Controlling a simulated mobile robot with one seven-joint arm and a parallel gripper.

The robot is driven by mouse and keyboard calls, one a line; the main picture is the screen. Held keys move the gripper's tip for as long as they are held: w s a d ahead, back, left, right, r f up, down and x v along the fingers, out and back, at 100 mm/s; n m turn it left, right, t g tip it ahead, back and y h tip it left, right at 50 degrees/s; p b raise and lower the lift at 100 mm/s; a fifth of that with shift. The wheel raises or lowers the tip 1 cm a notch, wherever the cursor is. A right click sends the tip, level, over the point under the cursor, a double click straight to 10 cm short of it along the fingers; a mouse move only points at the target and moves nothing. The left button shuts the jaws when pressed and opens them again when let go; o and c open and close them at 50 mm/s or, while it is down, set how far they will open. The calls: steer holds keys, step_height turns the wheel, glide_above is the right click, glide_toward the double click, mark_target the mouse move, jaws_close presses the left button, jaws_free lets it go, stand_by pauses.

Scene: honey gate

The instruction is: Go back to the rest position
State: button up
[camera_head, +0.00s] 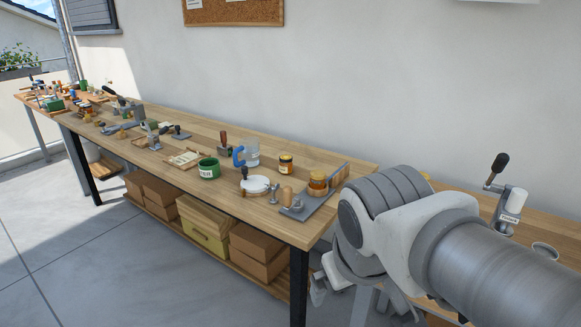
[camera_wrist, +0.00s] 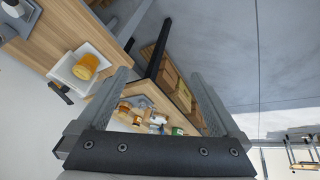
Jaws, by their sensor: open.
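My gripper (camera_wrist: 160,74) shows in the wrist view with its two fingers spread apart and nothing between them. It hangs in the air, with the paved floor and a workbench beyond the fingers. In the head view my folded arm fills the lower right, and the fingers cannot be clearly made out there. A honey-coloured jar (camera_wrist: 87,66) on a white square dish (camera_wrist: 66,72) stands on a wooden top left of the fingers in the wrist view.
The long workbench (camera_head: 345,178) carries honey jars (camera_head: 286,164), a green pot (camera_head: 209,169), a blue-handled jug (camera_head: 252,152) and a white round dish (camera_head: 255,185). Boxes (camera_head: 258,240) fill its lower shelf. A black-knobbed lever device (camera_head: 510,203) stands on the right bench. Floor (camera_head: 120,265) at left is clear.

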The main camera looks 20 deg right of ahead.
steer(key=shift+s+a+r+m+t+y, duration=0.15)
steer(key=shift+a+r+y, duration=0.1)
steer(key=shift+a, duration=0.25)
steer(key=shift+s+a+r+m+t+y, duration=0.1)
steer(key=shift+a+r+m+y, duration=0.1)
steer(key=shift+a, duration=0.35)
steer(key=shift+s+a+r+m+t+y, duration=0.15)
steer(key=shift+a+r+y, duration=0.1)
steer(key=shift+a, duration=0.25)
steer(key=shift+r, duration=0.1)
